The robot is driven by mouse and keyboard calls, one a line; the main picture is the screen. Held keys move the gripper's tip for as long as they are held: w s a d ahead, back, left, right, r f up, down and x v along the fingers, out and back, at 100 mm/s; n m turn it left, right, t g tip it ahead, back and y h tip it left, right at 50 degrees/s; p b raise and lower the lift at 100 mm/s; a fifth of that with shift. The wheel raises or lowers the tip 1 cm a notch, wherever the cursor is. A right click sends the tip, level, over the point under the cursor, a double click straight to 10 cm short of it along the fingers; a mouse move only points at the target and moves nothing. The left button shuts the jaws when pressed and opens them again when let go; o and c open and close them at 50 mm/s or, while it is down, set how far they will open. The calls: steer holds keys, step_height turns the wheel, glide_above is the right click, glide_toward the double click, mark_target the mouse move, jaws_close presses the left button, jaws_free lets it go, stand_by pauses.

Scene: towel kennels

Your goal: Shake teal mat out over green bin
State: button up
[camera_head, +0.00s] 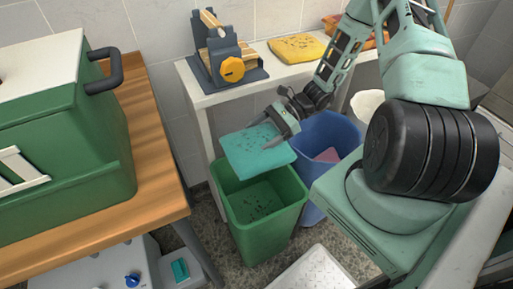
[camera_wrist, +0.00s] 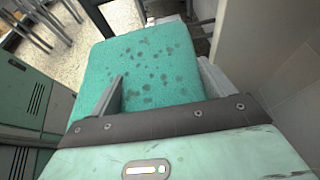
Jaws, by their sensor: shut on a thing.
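The teal mat (camera_head: 254,152) is held flat over the open top of the green bin (camera_head: 264,245). In the wrist view the teal mat (camera_wrist: 150,65) shows many dark specks on its upper face. Dark specks also lie inside the green bin. The mat hides part of the bin's back rim.
A blue bin (camera_head: 325,140) with something pink inside stands right of the green bin. A white shelf (camera_head: 215,95) behind holds a clamp device (camera_head: 226,60) and a yellow cloth (camera_head: 298,46). A wooden table (camera_head: 150,165) with a green case (camera_head: 70,140) is at left.

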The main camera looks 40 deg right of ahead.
step_height(320, 180, up, 6)
steer(key=shift+r, duration=0.1)
step_height(320, 180, down, 7)
steer(key=shift+r, duration=0.2)
step_height(320, 180, up, 6)
steer(key=shift+r, duration=0.25)
step_height(320, 180, down, 6)
steer(key=shift+f, duration=0.25)
steer(key=shift+r, duration=0.15)
